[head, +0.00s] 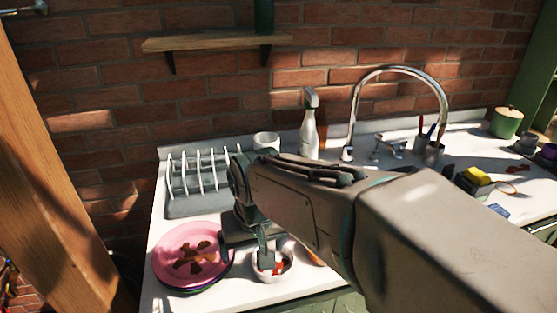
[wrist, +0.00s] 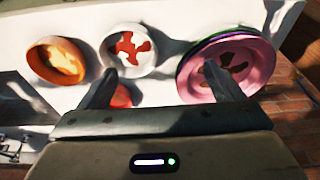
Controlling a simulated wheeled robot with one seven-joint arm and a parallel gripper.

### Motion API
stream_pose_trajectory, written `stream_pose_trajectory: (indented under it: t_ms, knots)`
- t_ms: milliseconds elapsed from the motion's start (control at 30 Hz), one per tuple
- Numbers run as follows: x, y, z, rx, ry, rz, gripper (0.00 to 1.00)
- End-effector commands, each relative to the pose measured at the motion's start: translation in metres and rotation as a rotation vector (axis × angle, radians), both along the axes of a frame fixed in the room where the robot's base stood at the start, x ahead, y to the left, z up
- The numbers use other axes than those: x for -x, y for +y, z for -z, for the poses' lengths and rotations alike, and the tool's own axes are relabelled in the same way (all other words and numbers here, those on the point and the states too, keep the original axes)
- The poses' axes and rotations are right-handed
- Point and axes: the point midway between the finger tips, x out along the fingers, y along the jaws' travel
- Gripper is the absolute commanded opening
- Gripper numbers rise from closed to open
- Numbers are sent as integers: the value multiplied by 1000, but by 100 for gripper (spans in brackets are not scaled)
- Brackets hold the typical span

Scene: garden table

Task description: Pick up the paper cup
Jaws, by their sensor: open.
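My gripper (head: 247,252) is open and points down over the front left of the counter. In the wrist view its two fingers (wrist: 160,75) are apart with nothing held between them. A white bowl (head: 286,274) with red stains inside is by one finger, and it also shows in the wrist view (wrist: 146,62). A small white cylinder (head: 266,139), possibly the paper cup, stands at the back by the wall, partly hidden by my arm. I cannot tell for sure which thing is the paper cup. A red thing (wrist: 122,97) shows beside the left finger.
Stacked pink plates (head: 172,262) with brown stains are left of my gripper. An orange bowl (wrist: 36,58) is beside the white bowl. A dish rack (head: 190,205), spray bottle (head: 309,138) and tap (head: 443,98) stand behind. A yellow sponge (head: 477,175) lies at the right.

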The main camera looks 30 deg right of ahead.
Motion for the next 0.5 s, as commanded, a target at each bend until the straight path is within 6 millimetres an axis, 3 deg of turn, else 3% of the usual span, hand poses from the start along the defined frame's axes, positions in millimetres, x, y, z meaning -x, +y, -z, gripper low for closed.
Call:
stream_pose_trajectory:
  t_ms: [200, 500]
  knots:
    - [-81, -60, -23, -23, 48, 408, 87]
    - [-174, -162, -35, 85, 44, 1013, 87]
